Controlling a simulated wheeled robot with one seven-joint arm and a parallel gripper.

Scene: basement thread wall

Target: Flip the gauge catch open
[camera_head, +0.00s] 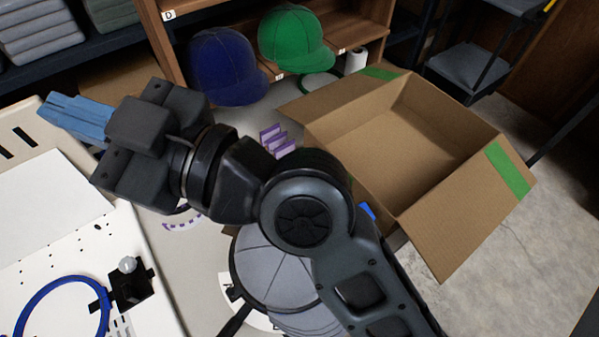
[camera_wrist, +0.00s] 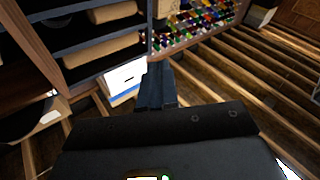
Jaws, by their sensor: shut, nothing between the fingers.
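A black bracket with a pale round knob (camera_head: 128,283) sits on the perforated white panel at the lower left of the head view, beside a blue ring (camera_head: 62,306). I cannot tell for sure whether this is the gauge catch or what position it is in. My gripper (camera_head: 60,114) is at the upper left of the head view, its blue fingers shut and empty, pointing left over the panel's far edge. It is well above and behind the bracket in the picture and apart from it. My gripper's fingers also show in the wrist view (camera_wrist: 156,85).
An open cardboard box (camera_head: 395,140) is at the right. A blue cap (camera_head: 228,67) and a green cap (camera_head: 295,40) stand by a wooden shelf. A grey cap (camera_head: 270,265) is partly behind my arm. The wrist view shows coloured thread spools (camera_wrist: 200,22) and shelved rolls (camera_wrist: 105,50).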

